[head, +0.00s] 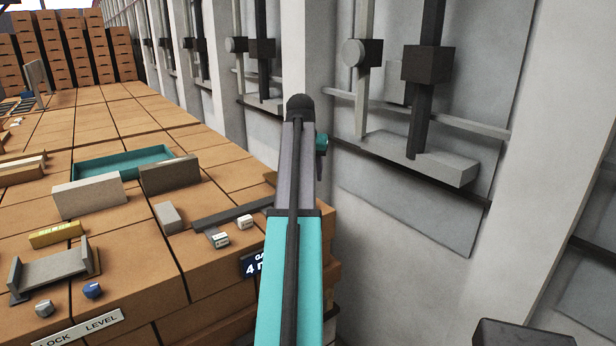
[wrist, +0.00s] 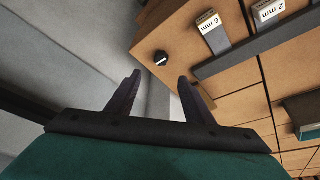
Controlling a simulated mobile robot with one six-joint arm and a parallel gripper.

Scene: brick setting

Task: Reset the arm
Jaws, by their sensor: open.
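My gripper (wrist: 158,95) shows in the wrist view with its two dark fingers spread apart and nothing between them. It is near the edge of the brick-like block surface (wrist: 175,35), with a grey wall on the left. In the head view my teal and grey arm reaches forward along the right edge of the block surface (head: 130,260).
A teal tray (head: 122,161), a grey block (head: 88,196) and small labelled pieces (head: 220,239) sit on the surface. A dark knob (wrist: 161,58) is near the fingers. Grey wall fixtures (head: 420,165) stand at right. A gap separates surface and wall.

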